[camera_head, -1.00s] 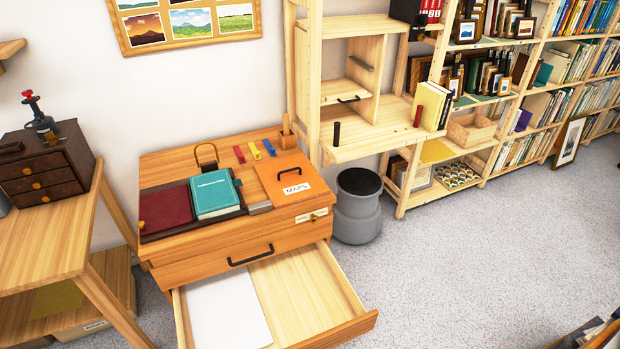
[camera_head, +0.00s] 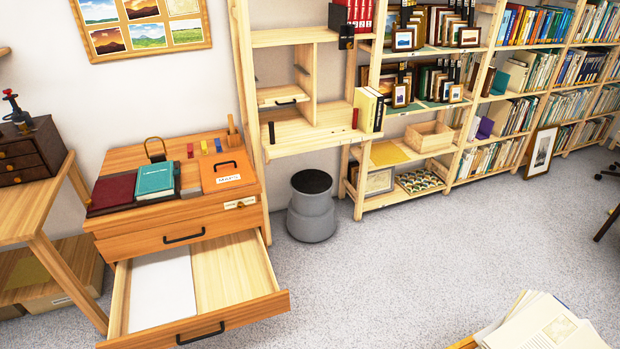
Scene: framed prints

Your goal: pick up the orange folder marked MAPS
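The orange folder marked MAPS (camera_head: 224,170) lies flat on top of the wooden drawer cabinet (camera_head: 140,222), at its right side. My gripper is not in view.
A grey step stool (camera_head: 312,208) stands right of the cabinet, before the wooden shelving (camera_head: 358,205). A side table (camera_head: 25,222) stands at left. A box of papers (camera_head: 540,325) is at the lower right. The carpet between is clear.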

